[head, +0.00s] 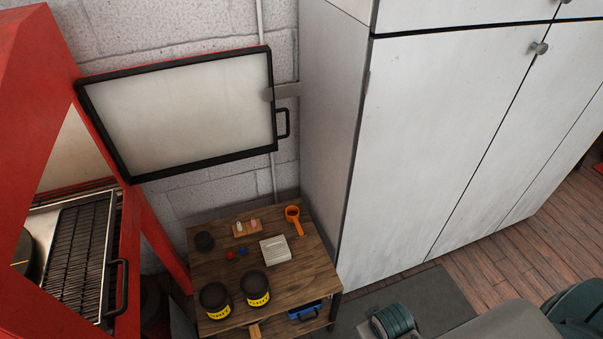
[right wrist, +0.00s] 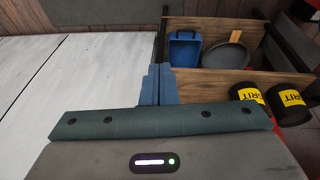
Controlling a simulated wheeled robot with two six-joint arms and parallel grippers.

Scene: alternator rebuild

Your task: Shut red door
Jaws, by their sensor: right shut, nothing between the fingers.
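The red door (head: 180,115) stands wide open in the head view, swung out to the right of the red cabinet (head: 35,60). Its pale inner panel with a black frame faces me. Its black handle (head: 285,123) is at the right edge. The cabinet's opening shows a slatted grate (head: 80,250) inside. My right gripper (right wrist: 155,85) shows in the right wrist view, its blue-grey fingers shut together and empty. It is apart from the door, which is not in that view. My left gripper is not in view.
A wooden table (head: 212,268) stands below the door, holding yellow-labelled black pots (head: 255,288), an orange tool (head: 293,218) and small parts. A blue tray (right wrist: 184,50) and a round grey pan (right wrist: 226,54) show in the wrist view. A tall grey cupboard (head: 430,130) blocks the right.

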